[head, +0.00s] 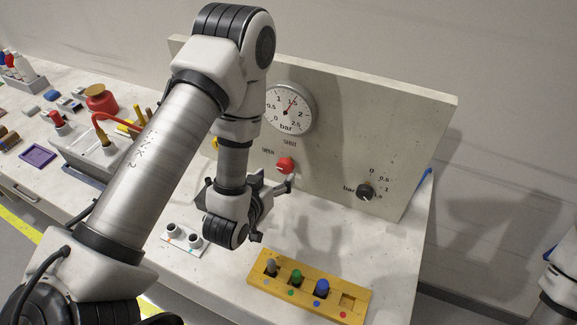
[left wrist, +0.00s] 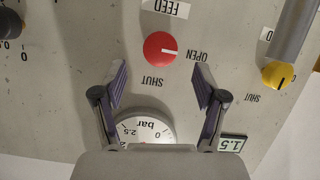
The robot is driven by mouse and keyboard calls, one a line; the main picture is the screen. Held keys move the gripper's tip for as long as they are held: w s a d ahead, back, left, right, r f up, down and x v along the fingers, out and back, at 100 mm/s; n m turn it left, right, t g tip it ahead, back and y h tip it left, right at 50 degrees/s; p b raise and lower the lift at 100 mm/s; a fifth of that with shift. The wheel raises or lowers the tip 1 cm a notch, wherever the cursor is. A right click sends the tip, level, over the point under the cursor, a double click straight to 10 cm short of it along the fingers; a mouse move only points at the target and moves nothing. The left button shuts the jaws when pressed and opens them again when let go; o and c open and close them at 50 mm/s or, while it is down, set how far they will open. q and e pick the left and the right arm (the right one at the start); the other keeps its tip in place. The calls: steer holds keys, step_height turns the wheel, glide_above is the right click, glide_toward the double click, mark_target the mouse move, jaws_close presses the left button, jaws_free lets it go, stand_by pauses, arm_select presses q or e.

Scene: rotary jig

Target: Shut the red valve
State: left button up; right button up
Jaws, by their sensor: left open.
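The red valve (head: 285,166) is a round knob on the upright grey panel, below the bar gauge. It also shows in the left wrist view (left wrist: 159,48), which is upside down. Its white line points toward the OPEN label (left wrist: 197,55); the SHUT label (left wrist: 152,82) is a quarter turn away. My left gripper (head: 272,184) is open and empty in front of the panel, close to the red valve. In the left wrist view its fingers (left wrist: 160,78) are spread, with the valve between and beyond them, apart from both. My right gripper is out of view.
The bar gauge (head: 290,110) is above the valve. A black knob (head: 365,192) is to the right and a yellow valve (left wrist: 278,75) is nearby. A yellow block with coloured pegs (head: 262,289) and a white two-socket plate (head: 181,247) lie on the bench below.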

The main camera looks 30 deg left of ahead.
mark_target(284, 168)
arm_select(q)
steer(key=p+x, duration=0.2)
steer(key=x, duration=0.4)
steer(key=shift+w, duration=0.3)
steer(key=shift+w+f, duration=0.15)
steer(key=c, duration=1.1)
